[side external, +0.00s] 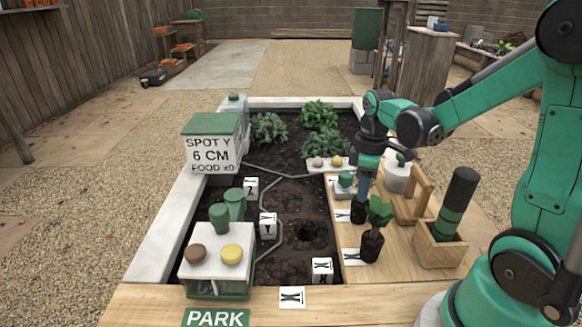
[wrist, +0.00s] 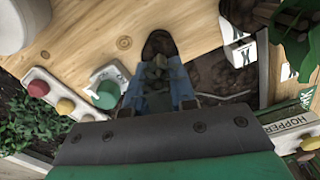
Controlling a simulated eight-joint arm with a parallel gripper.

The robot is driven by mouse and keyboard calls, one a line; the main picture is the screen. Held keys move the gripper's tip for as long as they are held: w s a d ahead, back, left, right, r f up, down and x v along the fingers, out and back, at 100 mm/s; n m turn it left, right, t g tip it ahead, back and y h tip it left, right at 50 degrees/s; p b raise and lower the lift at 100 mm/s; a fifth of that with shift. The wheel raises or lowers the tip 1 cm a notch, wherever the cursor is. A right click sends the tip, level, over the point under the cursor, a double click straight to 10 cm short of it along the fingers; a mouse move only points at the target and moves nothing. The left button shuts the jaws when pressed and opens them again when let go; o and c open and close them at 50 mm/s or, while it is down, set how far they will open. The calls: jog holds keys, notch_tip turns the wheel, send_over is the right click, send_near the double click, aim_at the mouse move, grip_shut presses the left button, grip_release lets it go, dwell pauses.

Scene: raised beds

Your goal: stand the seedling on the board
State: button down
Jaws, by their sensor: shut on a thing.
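My gripper (side external: 361,187) points down over the wooden board (side external: 388,270) at the right of the bed, its blue fingers shut on a small dark plug or pot (side external: 358,212). In the wrist view the same dark thing (wrist: 158,46) shows beyond the blue fingertips, over the board (wrist: 190,22). A leafy green seedling (side external: 379,211) in a black pot (side external: 371,246) stands upright on the board, in front of my gripper.
A wooden tool caddy (side external: 408,205) and a box with a dark cylinder (side external: 440,250) stand on the right. White marked blocks (side external: 322,269) sit around the soil, which has an open hole (side external: 307,231). A button box (side external: 217,262) and a sign box (side external: 213,150) stand left.

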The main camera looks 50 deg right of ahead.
jog(key=c, duration=0.7)
grip_release()
notch_tip(320, 180, up, 12)
jog(key=a+f+m+t, duration=0.1)
jog(key=a+t, duration=0.1)
jog(key=a, duration=0.2)
jog(key=a+f+m+t, duration=0.2)
jog(key=a, duration=0.2)
jog(key=a+f+m+t, duration=0.1)
jog(key=a+m+t, duration=0.1)
jog(key=a+t, duration=0.1)
jog(key=shift+a+f, duration=0.35)
jog(key=shift+a, duration=0.35)
